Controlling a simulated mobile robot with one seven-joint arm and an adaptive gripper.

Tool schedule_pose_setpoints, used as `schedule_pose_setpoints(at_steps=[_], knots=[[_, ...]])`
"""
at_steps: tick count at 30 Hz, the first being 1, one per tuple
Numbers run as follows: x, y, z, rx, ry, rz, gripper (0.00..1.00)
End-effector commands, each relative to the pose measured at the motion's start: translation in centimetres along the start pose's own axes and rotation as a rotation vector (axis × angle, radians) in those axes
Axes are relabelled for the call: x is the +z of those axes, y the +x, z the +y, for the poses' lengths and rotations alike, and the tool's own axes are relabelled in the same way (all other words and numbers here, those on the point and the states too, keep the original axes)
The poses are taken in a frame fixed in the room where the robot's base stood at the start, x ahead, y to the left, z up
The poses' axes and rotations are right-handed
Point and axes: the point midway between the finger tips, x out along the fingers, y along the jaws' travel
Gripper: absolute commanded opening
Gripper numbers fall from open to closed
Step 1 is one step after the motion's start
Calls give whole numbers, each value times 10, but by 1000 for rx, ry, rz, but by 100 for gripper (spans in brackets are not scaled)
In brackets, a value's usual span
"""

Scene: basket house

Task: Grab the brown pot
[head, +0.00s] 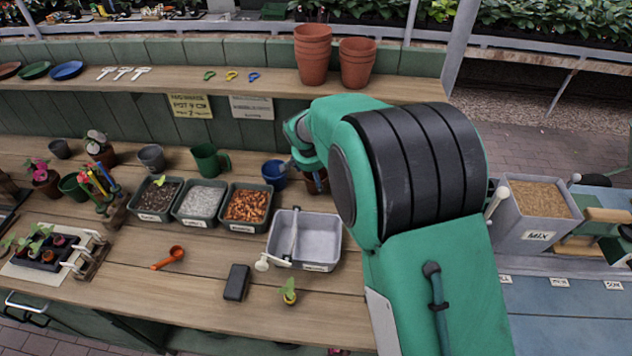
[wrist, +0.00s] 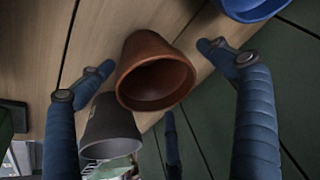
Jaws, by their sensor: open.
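The brown pot (wrist: 157,72) is a terracotta pot, seen in the wrist view with its round opening towards the camera. In the head view a small part of it (head: 316,182) shows on the bench, mostly hidden by my arm. My gripper (wrist: 153,58) is open, with blue fingers on either side of the brown pot and visible gaps between. I cannot tell how deep the pot sits between them. In the head view my gripper is largely hidden behind my green and black arm.
A blue pot (head: 273,174) stands close left of the brown pot; a blue rim (wrist: 252,6) shows in the wrist view. A dark grey pot (wrist: 110,128) is near the left finger. Stacked terracotta pots (head: 313,54) stand on the shelf above. A grey tray (head: 328,235) lies in front.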

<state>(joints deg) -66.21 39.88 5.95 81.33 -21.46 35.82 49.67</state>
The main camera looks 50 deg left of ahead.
Motion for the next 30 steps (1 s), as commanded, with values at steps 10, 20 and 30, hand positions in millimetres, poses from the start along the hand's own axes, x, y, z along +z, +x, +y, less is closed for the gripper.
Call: schedule_pose_setpoints(at_steps=[10,20,30], knots=[[0,0,0,0,0,0,54],[0,0,0,0,0,0,54],[-6,-16,0,0,1,0,54]])
